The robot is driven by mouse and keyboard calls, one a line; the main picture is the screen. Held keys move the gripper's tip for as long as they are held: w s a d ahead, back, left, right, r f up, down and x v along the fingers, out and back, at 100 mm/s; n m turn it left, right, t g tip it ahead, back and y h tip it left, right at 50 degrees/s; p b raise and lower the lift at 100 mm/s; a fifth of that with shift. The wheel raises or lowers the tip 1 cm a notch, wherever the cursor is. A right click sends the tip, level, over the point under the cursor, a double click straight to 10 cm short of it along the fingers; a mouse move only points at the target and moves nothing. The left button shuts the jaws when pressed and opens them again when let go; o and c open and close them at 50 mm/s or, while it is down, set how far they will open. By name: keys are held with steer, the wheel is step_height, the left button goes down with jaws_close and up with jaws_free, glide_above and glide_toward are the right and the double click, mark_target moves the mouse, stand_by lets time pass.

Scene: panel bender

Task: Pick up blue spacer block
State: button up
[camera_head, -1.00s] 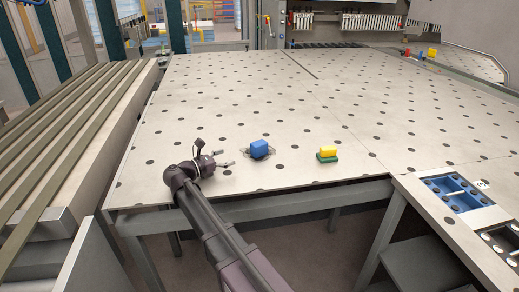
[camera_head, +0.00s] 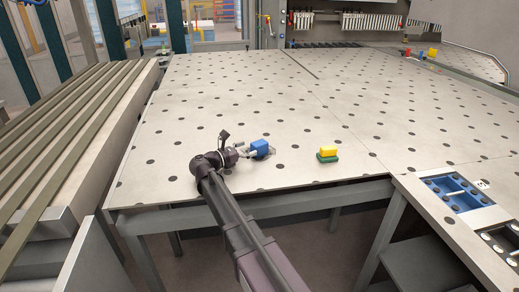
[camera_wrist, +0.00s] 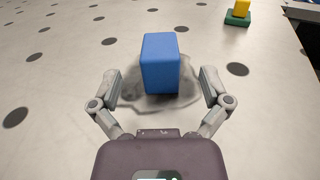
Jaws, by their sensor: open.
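The blue spacer block (camera_head: 259,147) sits on the perforated table near its front edge. My gripper (camera_wrist: 160,84) is open and empty, with one finger on each side of the block's near end. In the head view my gripper (camera_head: 256,150) comes in from the left and its fingertips are close to the block. I cannot tell whether a finger touches it.
A yellow block on a green block (camera_head: 328,154) stands to the right on the table (camera_head: 240,95). A blue tray (camera_head: 455,192) lies at the right front. Small coloured parts (camera_head: 420,54) lie at the far right. The table behind the block is clear.

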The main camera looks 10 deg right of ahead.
mark_target(259, 142)
steer(key=shift+d, duration=0.15)
steer(key=shift+x, duration=2.45)
steer(key=shift+r, duration=0.1)
steer(key=c, duration=1.3)
steer(key=shift+r+p, duration=0.2)
steer(key=shift+p, duration=0.1)
step_height(259, 142, up, 3)
steer(key=p, duration=0.2)
steer(key=shift+f+p, duration=0.15)
steer(key=shift+p, duration=0.2)
steer(key=s, duration=0.5)
steer(key=s+r+p, duration=0.1)
steer(key=s, duration=0.4)
steer(key=s+r+p, duration=0.1)
steer(key=s, duration=0.5)
steer(key=shift+a, duration=0.35)
